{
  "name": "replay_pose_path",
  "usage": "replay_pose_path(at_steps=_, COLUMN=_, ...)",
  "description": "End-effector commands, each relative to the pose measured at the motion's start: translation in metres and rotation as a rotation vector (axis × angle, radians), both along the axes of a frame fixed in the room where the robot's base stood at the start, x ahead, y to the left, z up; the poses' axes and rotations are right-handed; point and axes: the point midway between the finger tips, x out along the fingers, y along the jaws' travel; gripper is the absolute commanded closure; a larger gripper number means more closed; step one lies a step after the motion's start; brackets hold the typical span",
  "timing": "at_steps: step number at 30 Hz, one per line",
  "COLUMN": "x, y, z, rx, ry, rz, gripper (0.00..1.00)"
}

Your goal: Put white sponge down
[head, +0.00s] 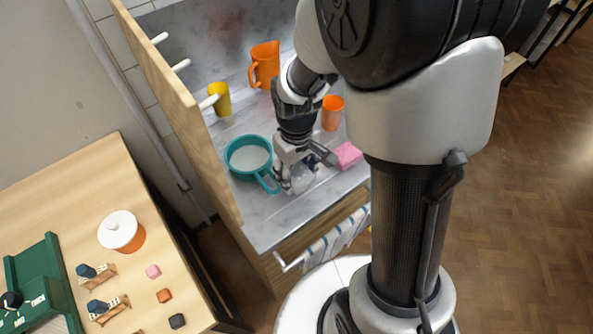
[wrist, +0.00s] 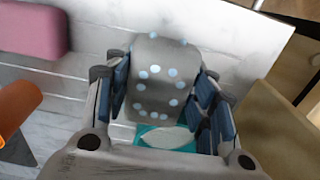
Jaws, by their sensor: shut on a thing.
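The white sponge (wrist: 160,78) looks like a rounded grey block with pale blue dots in the wrist view. My gripper (wrist: 160,100) is shut on it, with blue finger pads at both sides. In the head view my gripper (head: 293,178) holds the pale sponge (head: 303,179) low over the grey marbled counter (head: 272,224), near its front edge. I cannot tell whether the sponge touches the counter. The teal round pan (head: 236,171) stands just left of my gripper, its handle toward the gripper.
A pink sponge (head: 348,155) lies right of my gripper. An orange cup (head: 332,113), orange jug (head: 266,66) and yellow cup (head: 221,99) stand farther back. A wooden panel with pegs (head: 180,100) bounds the left side. The front left counter is clear.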

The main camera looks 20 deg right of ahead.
Motion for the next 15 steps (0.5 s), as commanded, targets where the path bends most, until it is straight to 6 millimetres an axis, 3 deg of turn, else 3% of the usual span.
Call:
replay_pose_path(at_steps=4, x=0.0000, y=0.0000, z=-0.0017, rx=0.000, ry=0.000, rz=0.000, gripper=0.75)
replay_pose_path(at_steps=5, x=-0.0001, y=0.0000, z=-0.0016, rx=0.000, ry=0.000, rz=0.000, gripper=0.47)
replay_pose_path(at_steps=13, x=0.0000, y=0.0000, z=-0.0014, rx=0.000, ry=0.000, rz=0.000, gripper=0.29)
replay_pose_path(at_steps=15, x=0.0000, y=0.0000, z=-0.0015, rx=0.000, ry=0.000, rz=0.000, gripper=0.29)
